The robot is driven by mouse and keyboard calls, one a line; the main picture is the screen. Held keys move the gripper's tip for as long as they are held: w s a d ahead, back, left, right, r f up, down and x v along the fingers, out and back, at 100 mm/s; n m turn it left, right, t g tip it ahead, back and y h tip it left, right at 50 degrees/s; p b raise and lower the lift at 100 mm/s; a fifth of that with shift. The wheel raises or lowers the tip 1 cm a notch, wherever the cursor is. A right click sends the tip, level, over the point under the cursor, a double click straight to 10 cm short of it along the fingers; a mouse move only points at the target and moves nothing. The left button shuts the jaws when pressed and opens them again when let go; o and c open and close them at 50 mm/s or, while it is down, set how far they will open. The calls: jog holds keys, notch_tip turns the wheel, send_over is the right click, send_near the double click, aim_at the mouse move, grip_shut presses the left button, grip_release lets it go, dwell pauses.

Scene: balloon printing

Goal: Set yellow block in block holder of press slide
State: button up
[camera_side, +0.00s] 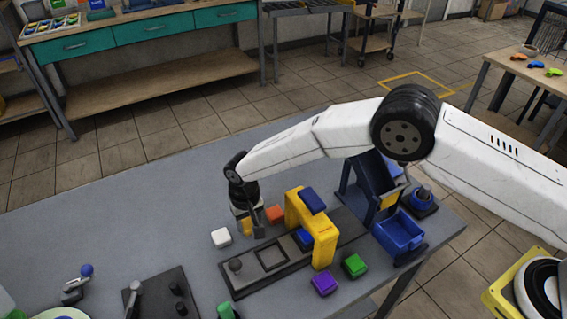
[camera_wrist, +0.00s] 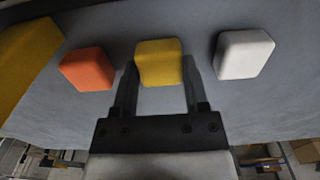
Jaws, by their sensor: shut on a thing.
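The yellow block (camera_wrist: 159,62) sits between the two fingers of my gripper (camera_wrist: 159,88) in the wrist view. My gripper is shut on it, low at the table top. In the side view the yellow block (camera_side: 246,226) shows partly behind my gripper (camera_side: 256,228). The press slide (camera_side: 238,282) is a dark base with a round knob at its near left end. Its block holder (camera_side: 272,258) is a square frame, and it looks empty. The yellow press frame (camera_side: 318,235) with a blue top stands over the slide, right of my gripper.
A white block (camera_side: 221,237) and an orange block (camera_side: 275,213) lie close on either side of the yellow block. Purple (camera_side: 324,283) and green (camera_side: 355,265) blocks lie in front of the press. A blue bin (camera_side: 400,233) stands at right. The table's left back is clear.

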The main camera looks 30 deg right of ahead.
jog(key=shift+r, duration=0.7)
dwell(0.7)
jog(key=shift+r, duration=3.05)
jog(key=shift+s+r, duration=0.15)
jog(key=shift+s, duration=0.6)
jog(key=s+r, duration=0.1)
jog(key=s, duration=0.8)
jog(key=shift+d, duration=0.4)
jog(key=shift+f, duration=0.1)
jog(key=shift+f, duration=2.25)
